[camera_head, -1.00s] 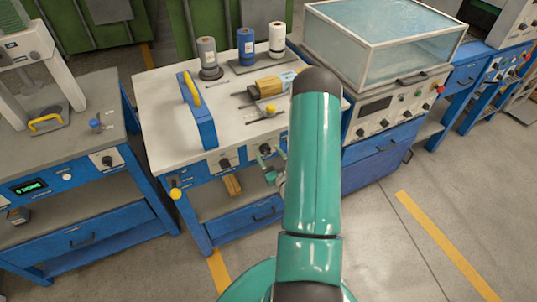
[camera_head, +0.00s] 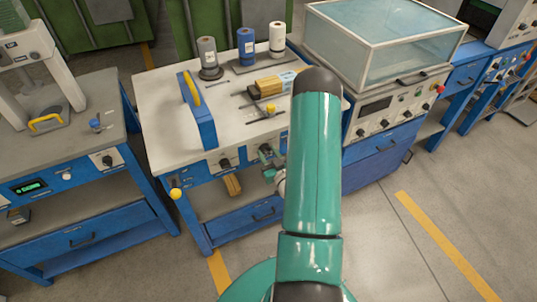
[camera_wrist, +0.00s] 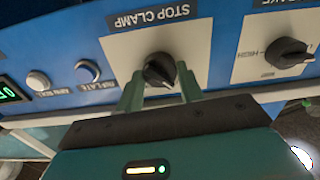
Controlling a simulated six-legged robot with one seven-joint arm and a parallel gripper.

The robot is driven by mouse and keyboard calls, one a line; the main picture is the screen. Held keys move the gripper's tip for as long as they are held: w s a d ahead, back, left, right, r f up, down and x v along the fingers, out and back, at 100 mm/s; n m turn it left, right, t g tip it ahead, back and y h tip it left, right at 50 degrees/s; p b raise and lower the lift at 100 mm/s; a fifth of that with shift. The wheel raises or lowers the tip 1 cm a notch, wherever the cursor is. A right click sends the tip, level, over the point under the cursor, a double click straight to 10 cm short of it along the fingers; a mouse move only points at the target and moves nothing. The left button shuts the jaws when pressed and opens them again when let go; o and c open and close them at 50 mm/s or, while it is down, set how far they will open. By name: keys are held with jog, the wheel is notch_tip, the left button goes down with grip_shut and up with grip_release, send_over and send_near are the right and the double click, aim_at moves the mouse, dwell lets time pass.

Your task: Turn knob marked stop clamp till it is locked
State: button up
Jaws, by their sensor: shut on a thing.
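The stop clamp knob (camera_wrist: 158,68) is black and sits on a white plate labelled STOP CLAMP, on a blue panel. In the wrist view the two green fingers of my gripper (camera_wrist: 160,88) stand on either side of it and are shut on it. Lock marks are not readable on the plate, and the fingers hide part of it.
A second black knob (camera_wrist: 288,53) is on a plate to the right in the wrist view. Two round buttons (camera_wrist: 40,81) and a green display (camera_wrist: 8,93) are to the left. A clear-lidded cabinet (camera_head: 385,40) stands right of the bench. Floor in front is clear.

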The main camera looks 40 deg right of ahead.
jog(key=m, duration=0.8)
jog(key=shift+m, duration=0.4)
jog(key=m, duration=0.5)
jog(key=shift+f, duration=0.1)
jog(key=shift+m, duration=1.7)
jog(key=shift+a, duration=0.1)
jog(key=o, duration=1)
jog(key=shift+s, duration=0.1)
